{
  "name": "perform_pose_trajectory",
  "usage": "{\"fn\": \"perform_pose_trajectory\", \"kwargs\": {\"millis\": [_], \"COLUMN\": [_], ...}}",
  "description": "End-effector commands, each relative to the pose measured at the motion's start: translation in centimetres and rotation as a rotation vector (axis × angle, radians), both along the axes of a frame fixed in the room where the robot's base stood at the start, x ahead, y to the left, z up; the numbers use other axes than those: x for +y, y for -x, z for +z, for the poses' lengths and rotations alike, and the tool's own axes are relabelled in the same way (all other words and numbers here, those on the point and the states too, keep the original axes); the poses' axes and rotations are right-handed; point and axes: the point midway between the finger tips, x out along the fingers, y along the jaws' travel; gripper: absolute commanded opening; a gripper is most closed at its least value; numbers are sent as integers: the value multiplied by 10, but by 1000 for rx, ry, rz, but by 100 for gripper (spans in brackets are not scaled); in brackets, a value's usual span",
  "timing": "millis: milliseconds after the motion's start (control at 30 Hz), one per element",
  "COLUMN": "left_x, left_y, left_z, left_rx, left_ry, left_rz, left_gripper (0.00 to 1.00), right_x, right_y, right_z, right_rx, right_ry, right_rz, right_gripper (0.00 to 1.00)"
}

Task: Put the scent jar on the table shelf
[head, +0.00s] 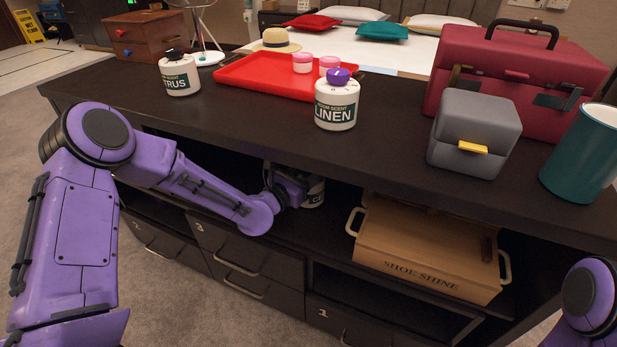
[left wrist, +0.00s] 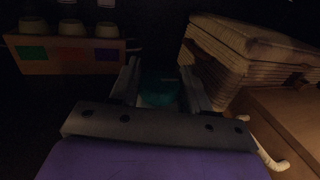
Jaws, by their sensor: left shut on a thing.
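A white scent jar with a dark label (head: 314,192) shows partly in the head view, inside the open shelf (head: 338,226) under the dark tabletop. The tabletop's edge and my gripper hide much of it. My left gripper (left wrist: 160,78) reaches into this shelf and is shut on the jar. In the left wrist view a dim teal patch of the jar (left wrist: 160,90) shows between the fingers. I cannot tell whether the jar touches the shelf board. My right gripper is out of view.
A SHOE SHINE box (head: 430,255) sits right of the jar on the shelf. Deeper inside are a wicker basket (left wrist: 245,55) and a wooden rack (left wrist: 65,58) with pale-topped items. A red tray (head: 270,76), grey box (head: 474,134) and red case (head: 525,70) are on top.

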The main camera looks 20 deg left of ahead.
Motion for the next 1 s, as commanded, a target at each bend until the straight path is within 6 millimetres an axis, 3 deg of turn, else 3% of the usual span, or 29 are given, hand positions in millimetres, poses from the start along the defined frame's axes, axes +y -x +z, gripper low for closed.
{"fn": "perform_pose_trajectory", "kwargs": {"millis": [33, 333, 367, 433, 767, 867, 1000], "left_x": [0, 0, 1, 0, 0, 5, 16], "left_y": [0, 0, 0, 0, 0, 13, 47], "left_z": [-7, -9, -9, -8, -2, -3, -1], "left_rx": [-2, -2, -1, -1, -2, 0, 1], "left_ry": [1, 1, 0, 0, 0, 1, 4], "left_rz": [0, 1, 1, 1, 0, 2, 4], "left_gripper": [0, 0, 50, 72, 72, 72, 72], "right_x": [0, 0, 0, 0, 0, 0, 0], "right_y": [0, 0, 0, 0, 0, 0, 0], "right_z": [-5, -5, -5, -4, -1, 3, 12], "right_rx": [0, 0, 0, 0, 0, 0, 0], "right_ry": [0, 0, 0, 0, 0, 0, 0], "right_rz": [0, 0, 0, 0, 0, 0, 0], "right_gripper": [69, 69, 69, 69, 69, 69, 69]}}
